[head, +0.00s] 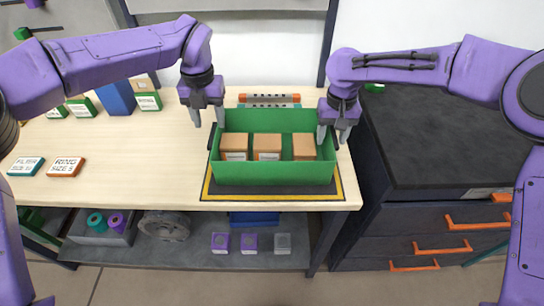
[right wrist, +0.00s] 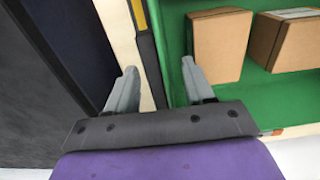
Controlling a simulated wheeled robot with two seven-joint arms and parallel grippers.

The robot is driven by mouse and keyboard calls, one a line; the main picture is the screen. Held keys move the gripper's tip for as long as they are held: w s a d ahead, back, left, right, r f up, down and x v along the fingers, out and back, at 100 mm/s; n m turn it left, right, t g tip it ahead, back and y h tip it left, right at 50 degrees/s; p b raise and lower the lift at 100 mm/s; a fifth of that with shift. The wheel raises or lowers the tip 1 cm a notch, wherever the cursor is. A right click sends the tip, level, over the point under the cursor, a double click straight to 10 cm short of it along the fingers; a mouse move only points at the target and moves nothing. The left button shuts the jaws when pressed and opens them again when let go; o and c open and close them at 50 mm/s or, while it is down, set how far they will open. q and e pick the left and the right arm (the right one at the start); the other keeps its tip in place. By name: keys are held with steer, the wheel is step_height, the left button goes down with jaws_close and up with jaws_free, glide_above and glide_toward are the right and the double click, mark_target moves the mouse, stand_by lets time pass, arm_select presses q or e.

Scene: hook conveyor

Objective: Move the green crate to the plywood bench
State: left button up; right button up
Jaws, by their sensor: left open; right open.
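The green crate (head: 275,172) sits on a dark mat with a yellow border, at the right end of a light wood-topped bench (head: 130,180). Several brown boxes (head: 267,147) with white labels stand inside it; they also show in the right wrist view (right wrist: 217,45). My left gripper (head: 208,118) is open at the crate's back left corner; I cannot tell whether it touches. My right gripper (head: 332,138) is open at the crate's right wall. In the right wrist view its fingers (right wrist: 160,75) lie on either side of that wall, one over the inside.
A dark cabinet (head: 440,130) with orange handles stands right of the bench, across a narrow gap. Two small labelled tiles, teal (head: 26,166) and orange (head: 66,166), lie at the left. A grey and orange item (head: 268,99) lies behind the crate. The bench's middle is clear.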

steer(key=shift+r, duration=0.15)
arm_select(q)
step_height(320, 180, up, 7)
arm_select(e)
step_height(320, 180, up, 12)
stand_by(0.5)
